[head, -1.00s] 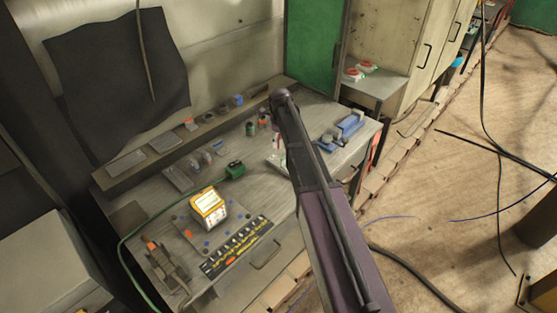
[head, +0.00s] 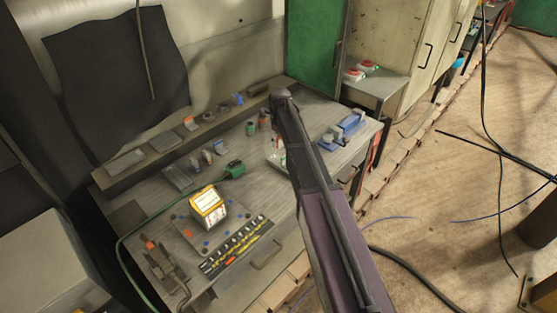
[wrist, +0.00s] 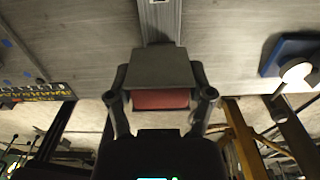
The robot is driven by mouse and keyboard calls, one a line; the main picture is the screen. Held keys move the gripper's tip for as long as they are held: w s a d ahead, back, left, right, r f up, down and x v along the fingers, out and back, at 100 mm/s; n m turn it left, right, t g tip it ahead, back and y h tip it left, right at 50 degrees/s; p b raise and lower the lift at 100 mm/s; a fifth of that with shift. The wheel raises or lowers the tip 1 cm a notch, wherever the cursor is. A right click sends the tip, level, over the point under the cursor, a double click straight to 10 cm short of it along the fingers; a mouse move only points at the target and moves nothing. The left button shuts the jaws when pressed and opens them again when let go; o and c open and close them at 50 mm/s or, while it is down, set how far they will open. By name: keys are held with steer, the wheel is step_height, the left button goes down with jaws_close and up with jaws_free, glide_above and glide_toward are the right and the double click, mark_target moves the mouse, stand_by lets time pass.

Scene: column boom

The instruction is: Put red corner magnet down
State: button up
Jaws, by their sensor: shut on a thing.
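The red corner magnet (wrist: 160,98) is in the middle of the wrist view, a block with a grey upper face and a red side. My gripper (wrist: 162,100) is shut on it, one finger at each side. Behind it lies the grey tabletop of the workbench (wrist: 80,35), near its front edge. I cannot tell whether the magnet touches the bench. In the head view my arm covers the gripper and the magnet; the workbench (head: 262,205) is left of and under the arm.
A blue tool (head: 345,128) lies right of my arm. A yellow and white box (head: 208,206), a strip of several small tools (head: 236,245) and a green item (head: 235,170) are on the left. A raised back shelf (head: 180,140) holds small parts. Bare tabletop lies between.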

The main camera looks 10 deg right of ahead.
steer(key=shift+f+b, duration=1.85)
steer(key=shift+f, duration=0.4)
steer(key=shift+f+b, duration=1.9)
steer(key=shift+f, duration=0.1)
steer(key=o, duration=1.3)
step_height(320, 180, up, 12)
steer(key=p, duration=1.2)
